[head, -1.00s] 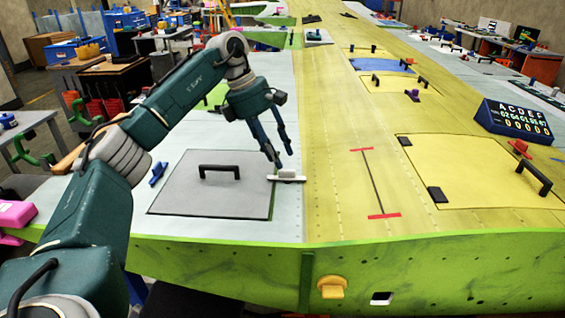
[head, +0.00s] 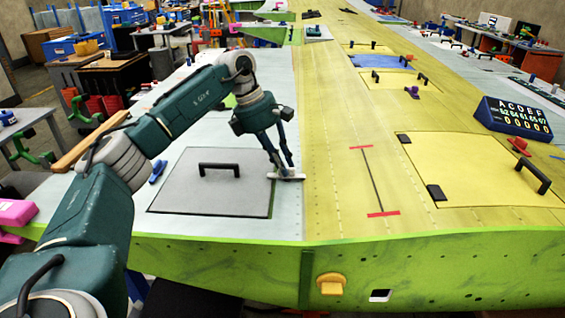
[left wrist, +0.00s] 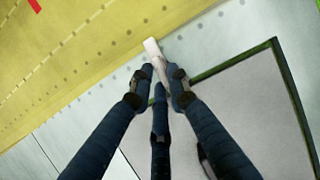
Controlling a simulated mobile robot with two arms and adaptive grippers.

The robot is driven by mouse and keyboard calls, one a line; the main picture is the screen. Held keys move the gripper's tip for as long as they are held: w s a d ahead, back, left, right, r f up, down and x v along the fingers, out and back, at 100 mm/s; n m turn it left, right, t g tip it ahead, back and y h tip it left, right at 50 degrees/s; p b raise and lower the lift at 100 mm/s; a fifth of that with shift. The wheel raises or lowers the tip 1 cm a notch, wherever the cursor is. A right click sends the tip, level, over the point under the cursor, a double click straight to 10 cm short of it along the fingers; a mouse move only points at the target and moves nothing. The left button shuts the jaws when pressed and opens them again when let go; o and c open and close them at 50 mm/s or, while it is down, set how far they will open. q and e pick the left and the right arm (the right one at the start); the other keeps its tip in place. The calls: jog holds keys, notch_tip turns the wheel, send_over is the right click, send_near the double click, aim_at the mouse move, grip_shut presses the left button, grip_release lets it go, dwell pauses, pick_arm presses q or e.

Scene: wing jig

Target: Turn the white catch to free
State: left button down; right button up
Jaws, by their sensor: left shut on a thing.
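The white catch (head: 290,177) lies at the right edge of the grey panel (head: 212,192), which has a black handle (head: 219,169). In the head view the catch points left to right, with part of it over the panel's edge. My left gripper (head: 283,168) reaches down onto the catch and is shut on it. In the left wrist view the catch (left wrist: 153,48) shows between and beyond the fingertips (left wrist: 160,70); the fingers hide its nearer part. My right gripper is not in view.
A blue catch (head: 157,172) sits at the panel's left edge. On the yellow skin are a red-ended line mark (head: 373,180), a yellow panel (head: 475,165) with a black handle (head: 533,177), and a dark display box (head: 513,120). The skin right of the white catch is clear.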

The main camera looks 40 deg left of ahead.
pick_arm(q)
jog(key=shift+n, duration=0.3)
jog(key=n, duration=0.1)
jog(key=n+t+y, duration=0.1)
jog(key=n, duration=0.1)
jog(key=n+b, duration=0.1)
jog(key=shift+s+d+n+t+y, duration=0.2)
jog(key=shift+s+n+t+y, duration=0.05)
jog(key=shift+n+t+y, duration=0.05)
jog(key=n, duration=0.1)
jog(key=n+y, duration=0.1)
jog(key=n, duration=0.2)
jog(key=shift+s+d+r+t+y+b, duration=0.1)
jog(key=shift+s+d+t+y+b, duration=0.05)
jog(key=shift+d+t+y+b, duration=0.15)
jog(key=n, duration=0.2)
jog(key=n+y, duration=0.1)
jog(key=n, duration=0.1)
jog(key=n+y+b, duration=0.1)
jog(key=n, duration=0.1)
jog(key=shift+d, duration=0.3)
jog(key=shift+d+n+y, duration=0.1)
jog(key=shift+n+y, duration=0.4)
jog(key=shift+n, duration=0.8)
jog(key=shift+r, duration=0.1)
jog(key=c, duration=1.7)
grip_release()
jog(key=shift+o, duration=0.2)
jog(key=shift+s, duration=0.1)
